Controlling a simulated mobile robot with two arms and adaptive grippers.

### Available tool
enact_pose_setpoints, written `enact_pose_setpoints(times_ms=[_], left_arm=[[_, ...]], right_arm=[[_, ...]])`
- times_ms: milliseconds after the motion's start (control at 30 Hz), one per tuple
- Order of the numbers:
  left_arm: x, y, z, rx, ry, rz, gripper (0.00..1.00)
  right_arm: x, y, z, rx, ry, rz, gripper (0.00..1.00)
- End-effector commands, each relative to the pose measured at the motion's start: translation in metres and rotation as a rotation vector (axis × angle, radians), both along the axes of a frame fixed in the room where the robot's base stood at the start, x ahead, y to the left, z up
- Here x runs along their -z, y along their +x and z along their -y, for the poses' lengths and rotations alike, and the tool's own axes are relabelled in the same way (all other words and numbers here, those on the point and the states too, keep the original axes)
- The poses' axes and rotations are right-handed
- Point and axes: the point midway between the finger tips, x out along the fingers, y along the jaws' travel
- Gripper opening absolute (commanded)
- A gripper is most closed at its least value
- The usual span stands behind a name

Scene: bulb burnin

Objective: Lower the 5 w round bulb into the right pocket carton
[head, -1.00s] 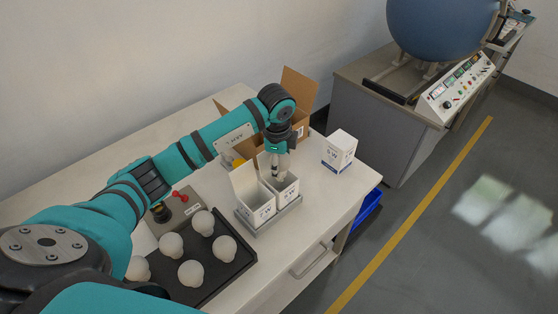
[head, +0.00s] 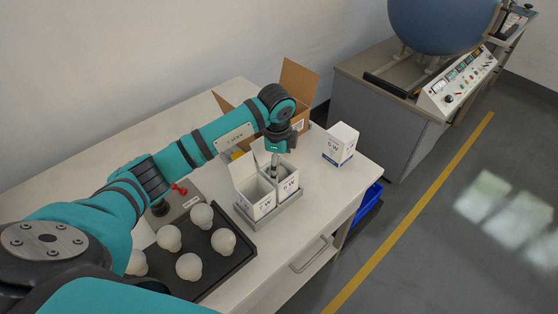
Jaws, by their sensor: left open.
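Two open white pocket cartons stand side by side in a grey holder (head: 270,217) on the bench. The right pocket carton (head: 288,188) is under my left gripper (head: 273,170), which points down with its fingertips at the carton's mouth. The left pocket carton (head: 262,209) has its flap up and looks empty from here. My left gripper is open. I cannot make out a bulb between its fingers or inside the right carton; the gripper and carton walls hide that space. My right gripper is not in view.
A dark tray (head: 217,268) holds several frosted round bulbs at the front left. A closed white carton (head: 340,144) stands right of the holder. An open cardboard box (head: 298,88) is behind my arm. A test socket with a red lever (head: 179,189) sits beside the tray.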

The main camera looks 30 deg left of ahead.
Motion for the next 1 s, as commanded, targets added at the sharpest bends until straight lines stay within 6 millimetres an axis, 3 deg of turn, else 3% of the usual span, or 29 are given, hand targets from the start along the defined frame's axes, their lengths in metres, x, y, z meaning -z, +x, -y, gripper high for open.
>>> enact_pose_setpoints(times_ms=[267,700,1000], left_arm=[[-0.018,-0.001,0.001,0.000,-0.001,0.003,0.82],[-0.104,-0.011,0.003,0.000,0.000,0.003,0.82],[-0.119,-0.014,0.004,0.000,0.000,-0.001,0.82]], right_arm=[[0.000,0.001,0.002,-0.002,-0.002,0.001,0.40],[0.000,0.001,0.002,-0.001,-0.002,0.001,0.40],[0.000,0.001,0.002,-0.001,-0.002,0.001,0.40]])
